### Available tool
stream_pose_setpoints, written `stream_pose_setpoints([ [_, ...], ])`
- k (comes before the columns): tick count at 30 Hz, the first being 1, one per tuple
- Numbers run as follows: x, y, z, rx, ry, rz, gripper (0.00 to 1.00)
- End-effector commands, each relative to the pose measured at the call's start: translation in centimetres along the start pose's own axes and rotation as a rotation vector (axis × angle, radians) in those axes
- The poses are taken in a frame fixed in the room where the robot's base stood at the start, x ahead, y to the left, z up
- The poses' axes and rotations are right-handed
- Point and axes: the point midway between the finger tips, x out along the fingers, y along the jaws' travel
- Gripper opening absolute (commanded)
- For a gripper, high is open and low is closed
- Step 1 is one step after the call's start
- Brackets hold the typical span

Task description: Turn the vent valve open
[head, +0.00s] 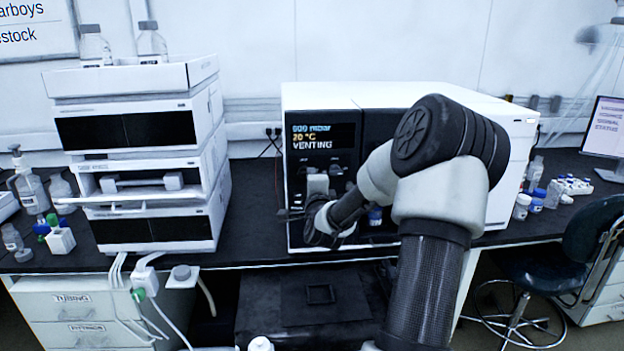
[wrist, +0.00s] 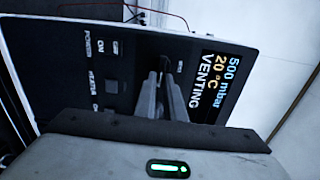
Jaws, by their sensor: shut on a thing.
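The vacuum oven-like white unit (head: 420,97) stands on the bench with a black front panel (wrist: 60,65). Its display (head: 312,137) shows about 500 mbar, 20 °C and VENTING; the display also shows in the wrist view (wrist: 218,85). My gripper (wrist: 165,88) is against the panel below the display, its two fingers closed around the dark vent valve knob (wrist: 164,63). Most of the knob is hidden between the fingers, so its exact angle is hard to tell. In the head view my gripper (head: 318,178) covers the valve.
A stack of white instrument modules (head: 140,150) stands to the left, with bottles (head: 152,42) on top. Small vials and bottles (head: 537,200) stand right of the unit. A monitor (head: 605,128) and a dark chair (head: 590,235) are at the far right. Dark bench shows between stack and unit.

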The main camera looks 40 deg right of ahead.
Motion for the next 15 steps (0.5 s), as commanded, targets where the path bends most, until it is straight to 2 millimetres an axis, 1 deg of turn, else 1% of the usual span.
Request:
stream_pose_setpoints([
  [2,0.06,-0.2,0.12,0.001,-0.002,-0.004,0.0],
  [3,0.06,-0.2,0.12,0.001,-0.002,-0.004,0.11],
  [5,0.06,-0.18,0.12,0.001,-0.002,-0.004,0.21],
  [6,0.06,-0.15,0.12,0.001,-0.002,-0.003,0.28],
  [15,-0.02,-0.05,0.06,0.0,-0.001,-0.001,0.28],
])
